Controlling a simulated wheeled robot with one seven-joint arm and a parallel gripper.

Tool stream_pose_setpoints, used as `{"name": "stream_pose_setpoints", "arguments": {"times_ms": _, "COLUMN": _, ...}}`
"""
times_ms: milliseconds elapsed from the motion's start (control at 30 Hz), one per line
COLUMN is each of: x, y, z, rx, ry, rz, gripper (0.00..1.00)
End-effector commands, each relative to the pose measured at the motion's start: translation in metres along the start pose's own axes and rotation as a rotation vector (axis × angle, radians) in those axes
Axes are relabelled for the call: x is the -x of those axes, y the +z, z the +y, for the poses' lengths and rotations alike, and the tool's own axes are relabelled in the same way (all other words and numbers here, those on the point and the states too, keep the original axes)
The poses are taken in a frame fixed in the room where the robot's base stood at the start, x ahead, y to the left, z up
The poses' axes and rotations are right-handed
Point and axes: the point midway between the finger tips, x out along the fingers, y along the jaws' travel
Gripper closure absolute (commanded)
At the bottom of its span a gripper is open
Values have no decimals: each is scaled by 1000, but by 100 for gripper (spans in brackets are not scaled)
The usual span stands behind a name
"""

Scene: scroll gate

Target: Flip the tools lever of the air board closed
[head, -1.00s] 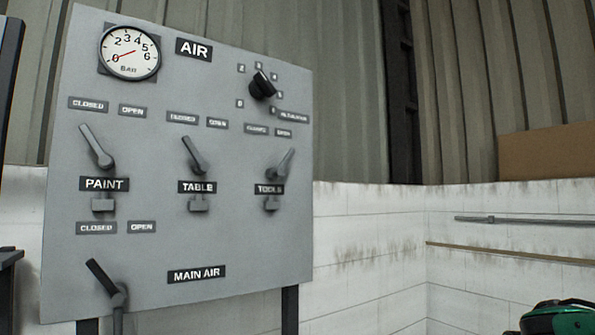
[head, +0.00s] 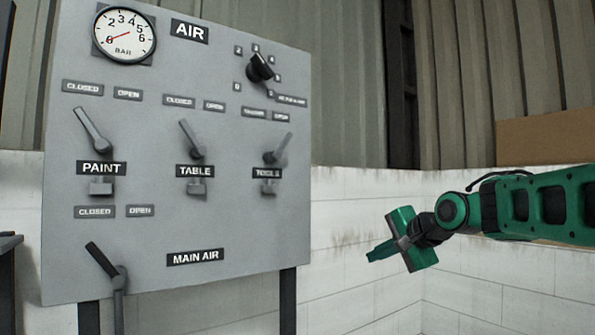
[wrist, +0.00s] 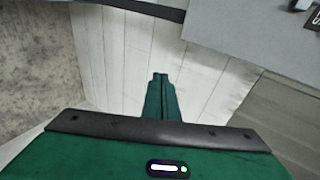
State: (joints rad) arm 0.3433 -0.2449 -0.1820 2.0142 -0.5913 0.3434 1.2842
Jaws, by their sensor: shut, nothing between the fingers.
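The grey air board (head: 150,230) fills the left half of the head view. Its tools lever (head: 281,150) is at the right of the lever row and tilts up to the right, toward the OPEN label (head: 282,116). The TOOLS label (head: 266,173) is just below its pivot. My gripper (head: 370,256) is shut and empty, to the right of the board and lower than the tools lever, apart from both. In the wrist view my closed fingers (wrist: 160,80) point toward the white wall, and a board corner (wrist: 240,35) shows at the upper right.
The paint lever (head: 92,130) and table lever (head: 191,140) tilt up-left, toward CLOSED. The main air lever (head: 103,262) tilts up-left at the lower left. A black selector knob (head: 260,68) sits above the tools lever. Open space lies between my gripper and the board.

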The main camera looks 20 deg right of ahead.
Motion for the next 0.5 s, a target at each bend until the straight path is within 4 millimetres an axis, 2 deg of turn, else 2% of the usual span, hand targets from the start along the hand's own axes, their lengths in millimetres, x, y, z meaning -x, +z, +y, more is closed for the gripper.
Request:
{"name": "stream_pose_setpoints", "arguments": {"times_ms": 33, "x": -2, "y": -1, "z": -38, "rx": -71, "ry": -91, "rz": -24, "gripper": 100}}
{"name": "stream_pose_setpoints", "arguments": {"times_ms": 100, "x": 1, "y": 5, "z": -89, "rx": -182, "ry": -211, "rz": -86, "gripper": 100}}
{"name": "stream_pose_setpoints", "arguments": {"times_ms": 200, "x": 13, "y": 16, "z": -149, "rx": -328, "ry": -349, "rz": -200, "gripper": 100}}
{"name": "stream_pose_setpoints", "arguments": {"times_ms": 333, "x": 33, "y": 31, "z": -204, "rx": -479, "ry": -462, "rz": -354, "gripper": 100}}
{"name": "stream_pose_setpoints", "arguments": {"times_ms": 400, "x": 42, "y": 37, "z": -222, "rx": -537, "ry": -496, "rz": -422, "gripper": 100}}
{"name": "stream_pose_setpoints", "arguments": {"times_ms": 500, "x": 52, "y": 43, "z": -238, "rx": -590, "ry": -520, "rz": -488, "gripper": 100}}
